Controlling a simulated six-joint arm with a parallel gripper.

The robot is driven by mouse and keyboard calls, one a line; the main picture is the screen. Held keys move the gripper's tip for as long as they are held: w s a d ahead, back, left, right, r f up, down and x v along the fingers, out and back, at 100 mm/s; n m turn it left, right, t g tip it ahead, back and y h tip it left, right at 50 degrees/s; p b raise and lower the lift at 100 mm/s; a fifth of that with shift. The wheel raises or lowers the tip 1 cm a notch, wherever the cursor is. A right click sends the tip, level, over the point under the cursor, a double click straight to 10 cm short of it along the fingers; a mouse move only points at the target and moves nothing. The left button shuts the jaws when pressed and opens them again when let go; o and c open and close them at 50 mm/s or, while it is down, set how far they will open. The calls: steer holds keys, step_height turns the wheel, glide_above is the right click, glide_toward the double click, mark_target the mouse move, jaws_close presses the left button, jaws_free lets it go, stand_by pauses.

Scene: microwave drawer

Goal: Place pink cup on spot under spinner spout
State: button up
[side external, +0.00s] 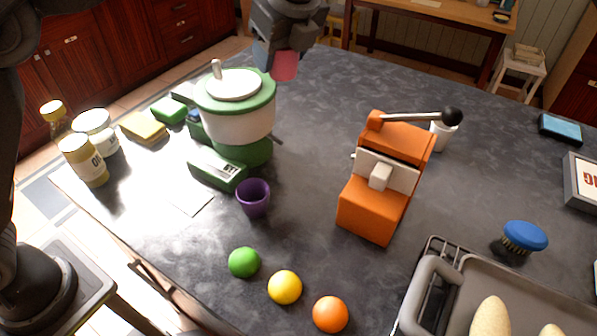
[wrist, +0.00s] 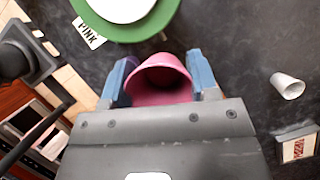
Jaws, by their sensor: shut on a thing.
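The pink cup (side external: 285,66) is held in the air behind and right of the spinner's top in the side view. My gripper (side external: 287,48) is shut on it. In the wrist view the pink cup (wrist: 160,88) sits between the blue fingers of my gripper (wrist: 160,75), its opening partly visible. The green and white spinner (side external: 236,125) stands on the dark counter; its green rim also shows in the wrist view (wrist: 130,30). A "PINK" label (wrist: 88,33) lies beside it. The spot under the spout is not clearly visible.
A purple cup (side external: 253,198) stands before the spinner, near a pale card (side external: 192,202). An orange lever machine (side external: 385,180) stands to the right, with a white cup (side external: 443,132) behind it. Green, yellow and orange balls (side external: 285,287) lie in front. The counter between spinner and orange machine is clear.

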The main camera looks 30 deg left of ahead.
steer(key=shift+m, duration=0.3)
steer(key=d+f, duration=0.1)
steer(key=f, duration=0.4)
steer(key=d+f, duration=0.1)
steer(key=f, duration=0.4)
steer(key=d+f, duration=0.1)
steer(key=f, duration=0.5)
steer(key=shift+f, duration=2.75)
steer(key=shift+f, duration=0.15)
steer(key=o, duration=0.9)
